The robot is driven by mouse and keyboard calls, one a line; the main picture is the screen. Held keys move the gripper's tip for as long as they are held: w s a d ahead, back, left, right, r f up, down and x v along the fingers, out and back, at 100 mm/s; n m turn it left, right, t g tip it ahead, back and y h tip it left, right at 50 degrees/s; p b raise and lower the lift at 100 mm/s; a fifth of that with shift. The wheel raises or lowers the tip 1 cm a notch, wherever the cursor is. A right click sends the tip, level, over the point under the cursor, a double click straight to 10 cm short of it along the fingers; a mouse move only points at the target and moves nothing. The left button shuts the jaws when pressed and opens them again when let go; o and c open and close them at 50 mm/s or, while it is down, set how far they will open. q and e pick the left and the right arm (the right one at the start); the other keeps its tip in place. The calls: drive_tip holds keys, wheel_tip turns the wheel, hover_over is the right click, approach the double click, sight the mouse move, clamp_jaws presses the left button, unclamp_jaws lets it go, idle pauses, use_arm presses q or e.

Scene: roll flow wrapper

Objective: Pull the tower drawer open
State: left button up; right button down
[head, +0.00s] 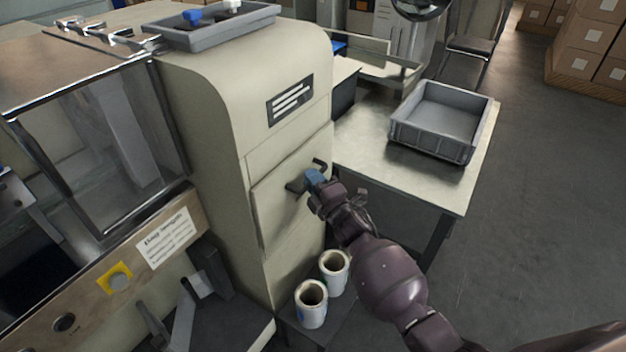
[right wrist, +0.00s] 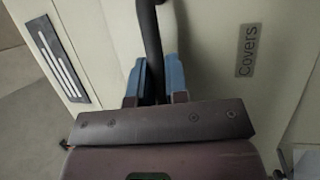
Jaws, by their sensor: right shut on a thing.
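The beige tower (head: 220,110) stands in the middle of the head view. Its drawer (head: 275,205) has a dark bar handle (head: 297,185) on the front. My right gripper (head: 314,177) is at the handle, with blue fingertips on either side of it. In the right wrist view the dark handle (right wrist: 150,45) runs between the blue fingers (right wrist: 157,80), which are shut on it. A label reading "Covers" (right wrist: 248,50) is on the panel beside it. The drawer front looks flush or nearly flush with the tower; I cannot tell exactly. My left gripper is not in view.
Two white rolls (head: 312,303) stand on a low dark shelf below the drawer. A metal table (head: 455,190) with a grey bin (head: 440,120) is to the right. A grey tray (head: 215,30) sits on top of the tower. Open floor (head: 540,200) lies at the right.

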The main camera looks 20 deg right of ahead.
drive_tip(key=shift+s, duration=0.1)
drive_tip(key=shift+s+d, duration=0.15)
drive_tip(key=shift+d, duration=0.05)
use_arm(q)
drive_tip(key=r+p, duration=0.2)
drive_tip(key=p, duration=0.1)
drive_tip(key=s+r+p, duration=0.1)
drive_tip(key=p, duration=0.1)
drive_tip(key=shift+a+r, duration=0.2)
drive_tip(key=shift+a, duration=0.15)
use_arm(e)
drive_tip(key=s+d, duration=0.8)
drive_tip(key=s, duration=0.3)
drive_tip(key=s+d, duration=0.9)
drive_tip(key=s, duration=0.2)
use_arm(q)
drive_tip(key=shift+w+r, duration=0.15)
use_arm(e)
drive_tip(key=c, duration=1.1)
unclamp_jaws()
drive_tip(key=shift+c, duration=0.2)
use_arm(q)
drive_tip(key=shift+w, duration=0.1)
